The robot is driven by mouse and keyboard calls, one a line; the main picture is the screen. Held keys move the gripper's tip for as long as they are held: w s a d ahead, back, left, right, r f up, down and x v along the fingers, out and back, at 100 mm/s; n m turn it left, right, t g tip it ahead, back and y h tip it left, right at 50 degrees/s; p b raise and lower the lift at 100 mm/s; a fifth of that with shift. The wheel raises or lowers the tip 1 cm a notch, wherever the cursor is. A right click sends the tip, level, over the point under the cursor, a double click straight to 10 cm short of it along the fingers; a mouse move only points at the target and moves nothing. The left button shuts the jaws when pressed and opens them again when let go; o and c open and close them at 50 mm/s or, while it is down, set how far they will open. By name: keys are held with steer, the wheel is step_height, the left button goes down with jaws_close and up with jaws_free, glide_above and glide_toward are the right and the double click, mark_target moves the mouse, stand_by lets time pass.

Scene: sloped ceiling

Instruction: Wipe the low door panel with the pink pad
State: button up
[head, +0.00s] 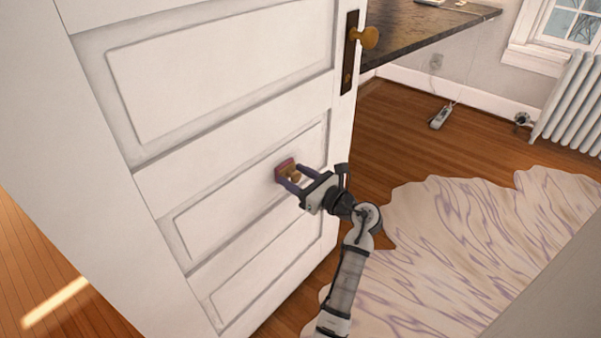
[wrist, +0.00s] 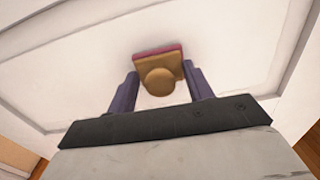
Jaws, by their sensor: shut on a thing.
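The white door (head: 160,180) stands open with several recessed panels. Its low panel (head: 225,215) is below the knob; this panel fills much of the wrist view (wrist: 90,70). The pink pad (head: 284,169) has a tan wooden back with a round knob, which also shows in the wrist view (wrist: 158,72). My gripper (head: 290,180) is shut on the pad's knob, one purple finger on each side. The pad is at the upper right part of the low panel, pink face toward the door. It looks against the panel, but I cannot tell whether it touches.
A brass doorknob (head: 366,38) sticks out above my gripper. A dark table (head: 420,28) stands behind the door. A wavy pale rug (head: 480,235) covers the floor at right. A white radiator (head: 575,100) stands by the wall. A power strip (head: 440,117) lies on the floor.

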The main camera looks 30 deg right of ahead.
steer(key=shift+s+a+p, duration=0.3)
steer(key=shift+s+a, duration=0.1)
steer(key=shift+a, duration=0.7)
steer(key=shift+s+a+p, duration=0.35)
steer(key=shift+s+a, duration=0.1)
steer(key=shift+a, duration=0.65)
steer(key=shift+s+a+p, duration=0.3)
steer(key=shift+s+a, duration=0.1)
steer(key=shift+a, duration=0.7)
steer(key=shift+s+a+p, duration=0.3)
steer(key=shift+a, duration=0.9)
steer(key=shift+s+a+p, duration=0.25)
steer(key=shift+s+a, duration=0.1)
steer(key=shift+a, duration=0.85)
steer(key=shift+s+a+p, duration=0.3)
steer(key=shift+a, duration=0.9)
steer(key=v, duration=0.6)
steer(key=shift+s, duration=0.1)
steer(key=v, duration=0.3)
